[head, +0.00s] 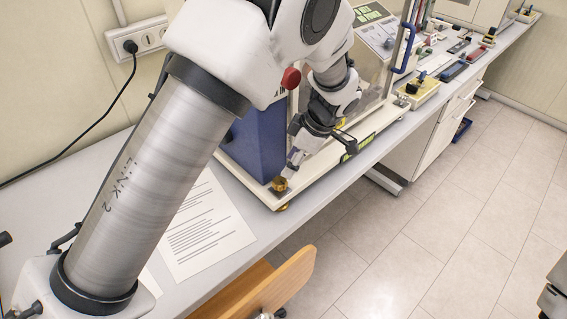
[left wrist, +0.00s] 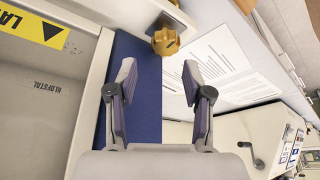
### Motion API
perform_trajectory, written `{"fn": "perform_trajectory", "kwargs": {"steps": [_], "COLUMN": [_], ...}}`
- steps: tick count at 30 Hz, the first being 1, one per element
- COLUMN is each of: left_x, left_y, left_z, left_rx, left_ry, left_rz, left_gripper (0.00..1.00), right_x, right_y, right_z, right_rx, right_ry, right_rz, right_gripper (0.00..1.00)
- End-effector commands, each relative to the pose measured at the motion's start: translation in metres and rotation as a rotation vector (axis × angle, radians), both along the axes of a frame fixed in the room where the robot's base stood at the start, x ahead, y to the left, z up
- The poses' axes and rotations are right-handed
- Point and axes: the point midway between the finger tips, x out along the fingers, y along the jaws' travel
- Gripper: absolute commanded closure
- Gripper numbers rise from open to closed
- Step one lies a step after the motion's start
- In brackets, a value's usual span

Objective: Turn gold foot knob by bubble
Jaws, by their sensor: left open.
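The gold foot knob (head: 279,184) sits at the near corner of the pale machine base (head: 318,175). In the left wrist view the knob (left wrist: 165,41) is lobed and stands just beyond my fingertips, roughly between them. My left gripper (head: 312,158) reaches down over that corner, open and apart from the knob. Its two fingers (left wrist: 157,72) show spread and empty in the left wrist view. A small dark fitting (left wrist: 173,3) is cut off at the top edge; I cannot tell whether it is the bubble. My right gripper is out of view.
A blue block-like housing (head: 255,145) stands on the base close to the gripper. A printed sheet (head: 205,228) lies flat on the bench in front. A wooden chair back (head: 285,285) is near the bench edge. Small tools and trays line the far bench.

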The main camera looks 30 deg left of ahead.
Motion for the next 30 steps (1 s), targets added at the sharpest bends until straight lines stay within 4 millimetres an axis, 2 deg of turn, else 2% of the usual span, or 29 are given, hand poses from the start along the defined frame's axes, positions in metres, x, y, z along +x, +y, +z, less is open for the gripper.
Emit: {"fn": "perform_trajectory", "kwargs": {"steps": [9, 12, 18, 20, 22, 23, 30], "left_x": [-0.007, -0.007, -0.007, -0.007, -0.007, -0.007, -0.008], "left_y": [0.021, 0.023, 0.024, 0.024, 0.024, 0.024, 0.024], "left_z": [-0.051, -0.058, -0.059, -0.059, -0.059, -0.059, -0.061], "left_rx": [0.000, -0.001, 0.000, 0.000, 0.000, -0.001, 0.000], "left_ry": [0.004, 0.002, 0.001, 0.001, 0.001, 0.002, 0.004], "left_rz": [0.001, 0.000, -0.001, -0.001, -0.001, 0.000, -0.007], "left_gripper": [0.50, 0.50, 0.50, 0.67, 0.92, 0.95, 0.95], "right_x": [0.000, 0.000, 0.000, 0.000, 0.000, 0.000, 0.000], "right_y": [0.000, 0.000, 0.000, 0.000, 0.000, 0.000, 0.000], "right_z": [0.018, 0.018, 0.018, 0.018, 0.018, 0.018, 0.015], "right_rx": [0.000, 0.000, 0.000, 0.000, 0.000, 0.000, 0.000], "right_ry": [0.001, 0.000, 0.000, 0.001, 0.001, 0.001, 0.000], "right_rz": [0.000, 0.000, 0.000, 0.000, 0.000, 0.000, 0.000], "right_gripper": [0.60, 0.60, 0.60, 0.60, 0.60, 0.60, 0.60]}}
